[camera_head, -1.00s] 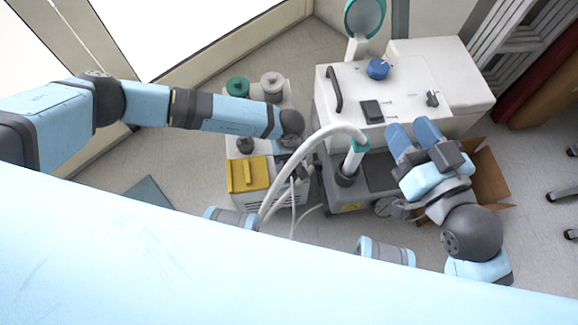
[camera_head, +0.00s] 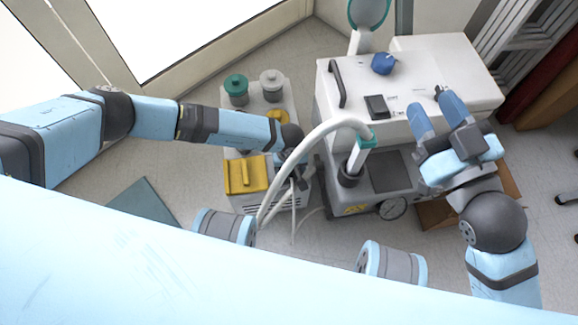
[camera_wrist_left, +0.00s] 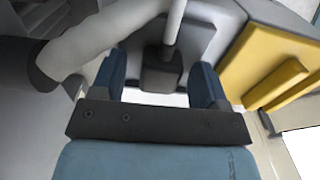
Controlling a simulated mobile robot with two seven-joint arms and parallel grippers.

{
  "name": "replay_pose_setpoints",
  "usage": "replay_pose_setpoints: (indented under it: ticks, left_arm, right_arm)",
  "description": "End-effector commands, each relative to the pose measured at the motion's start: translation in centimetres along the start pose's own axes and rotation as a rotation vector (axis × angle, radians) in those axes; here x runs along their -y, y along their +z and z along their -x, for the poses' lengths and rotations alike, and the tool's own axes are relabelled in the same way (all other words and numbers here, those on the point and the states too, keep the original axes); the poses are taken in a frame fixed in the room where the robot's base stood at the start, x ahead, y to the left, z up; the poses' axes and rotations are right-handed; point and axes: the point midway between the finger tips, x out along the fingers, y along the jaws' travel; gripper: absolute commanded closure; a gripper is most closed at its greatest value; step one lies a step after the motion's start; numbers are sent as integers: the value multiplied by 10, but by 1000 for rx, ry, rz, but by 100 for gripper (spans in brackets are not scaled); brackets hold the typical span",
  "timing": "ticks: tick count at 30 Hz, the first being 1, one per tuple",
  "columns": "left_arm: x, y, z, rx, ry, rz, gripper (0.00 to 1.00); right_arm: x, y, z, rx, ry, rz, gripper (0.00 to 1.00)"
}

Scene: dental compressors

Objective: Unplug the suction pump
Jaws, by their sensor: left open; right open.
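The white and grey machine (camera_head: 335,140) with the thick pale hose (camera_head: 318,132) stands at centre; I cannot tell whether it or the lower unit beside it is the suction pump. In the left wrist view a dark plug-like block (camera_wrist_left: 160,72) with a white cable (camera_wrist_left: 173,22) sits against a grey panel. My left gripper (camera_wrist_left: 158,82) is open, its blue fingers on either side of that block, apart from it. In the head view my left gripper (camera_head: 302,172) is mostly hidden beside the hose. My right gripper (camera_head: 431,102) is open and empty over the white machine's front.
A lower unit with a yellow box (camera_head: 246,176) and teal-topped canister (camera_head: 237,88) stands left of the machine. A blue knob (camera_head: 383,63) and a black handle (camera_head: 337,84) are on the white top. A cardboard box (camera_head: 437,213) lies under my right arm.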

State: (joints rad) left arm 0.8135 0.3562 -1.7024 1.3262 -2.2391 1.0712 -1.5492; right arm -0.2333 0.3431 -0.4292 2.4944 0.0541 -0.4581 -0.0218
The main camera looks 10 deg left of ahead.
Motion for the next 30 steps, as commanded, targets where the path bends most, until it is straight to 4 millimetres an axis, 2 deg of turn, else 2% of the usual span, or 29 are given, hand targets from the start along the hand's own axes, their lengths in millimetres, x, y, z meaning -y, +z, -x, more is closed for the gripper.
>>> replay_pose_setpoints:
  ticks: [23, 24, 30]
  left_arm:
    - [0, 0, 0, 0, 0, 0, 32]
    - [0, 0, 0, 0, 0, 0, 34]
    - [0, 0, 0, 0, 0, 0, 80]
  right_arm:
    - [0, 0, 0, 2, 0, 0, 57]
    - [0, 1, 0, 2, 0, 0, 57]
    - [0, 0, 0, 2, 0, -1, 57]
